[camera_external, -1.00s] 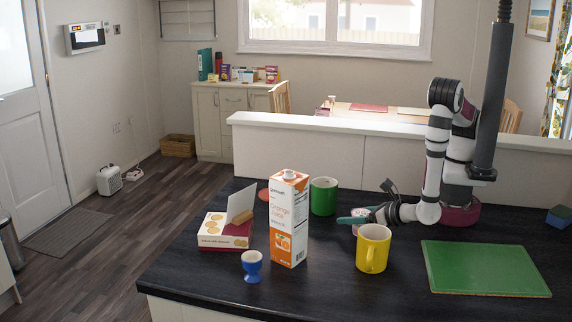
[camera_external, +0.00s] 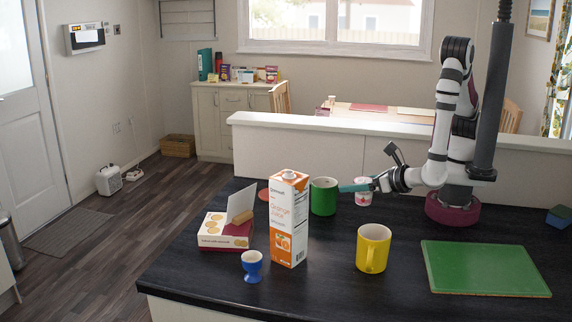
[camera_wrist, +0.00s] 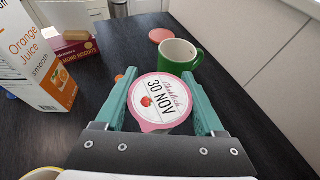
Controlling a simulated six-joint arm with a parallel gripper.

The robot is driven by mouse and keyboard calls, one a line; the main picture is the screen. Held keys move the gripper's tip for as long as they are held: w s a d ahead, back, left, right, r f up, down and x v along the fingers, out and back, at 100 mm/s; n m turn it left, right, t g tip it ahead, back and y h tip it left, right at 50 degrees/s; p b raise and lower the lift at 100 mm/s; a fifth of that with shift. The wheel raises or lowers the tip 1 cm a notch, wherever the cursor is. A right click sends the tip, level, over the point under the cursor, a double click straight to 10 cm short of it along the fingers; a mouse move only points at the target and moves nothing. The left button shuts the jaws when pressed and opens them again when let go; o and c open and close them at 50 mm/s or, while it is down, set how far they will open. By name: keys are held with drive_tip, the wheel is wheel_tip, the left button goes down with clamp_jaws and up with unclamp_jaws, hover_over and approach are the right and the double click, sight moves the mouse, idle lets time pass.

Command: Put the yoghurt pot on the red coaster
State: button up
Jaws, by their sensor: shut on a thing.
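The yoghurt pot (camera_external: 363,197) is small and white with pink; its lid (camera_wrist: 160,98) has a pink rim and printed "30 NOV". My gripper (camera_external: 356,187) is shut on it, with a green finger on each side of the pot in the wrist view (camera_wrist: 163,92). The pot looks held above the counter, but its underside cannot be judged clearly. The round red coaster (camera_external: 263,194) lies left of the green mug, partly hidden by the juice carton. It also shows at the top of the wrist view (camera_wrist: 160,35).
The green mug (camera_external: 323,197) stands between the pot and the coaster. A tall orange juice carton (camera_external: 288,222), a biscuit box (camera_external: 222,243), a blue egg cup (camera_external: 251,268) and a yellow mug (camera_external: 372,250) stand nearer the front. A green board (camera_external: 484,268) lies at right.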

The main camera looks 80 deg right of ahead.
wheel_tip(320, 180, up, 7)
drive_tip(key=shift+w+f, duration=0.1)
drive_tip(key=shift+w, duration=0.05)
drive_tip(key=w+d+f+m+g+h, duration=0.1)
drive_tip(key=w+d+m+g+h, duration=0.2)
drive_tip(key=w, duration=1.1)
drive_tip(key=w+d+m+h, duration=0.1)
drive_tip(key=w+d+m, duration=0.1)
drive_tip(key=w+d, duration=1.1)
drive_tip(key=f, duration=0.9)
drive_tip(key=s+f, duration=0.1)
drive_tip(key=f, duration=0.4)
drive_tip(key=shift+d+f, duration=0.1)
drive_tip(key=shift+d, duration=0.3)
drive_tip(key=o, duration=1.5)
drive_tip(key=shift+f, duration=0.1)
drive_tip(key=shift+c, duration=0.2)
drive_tip(key=shift+a, duration=0.1)
drive_tip(key=v, duration=1.2)
drive_tip(key=shift+w, duration=0.15)
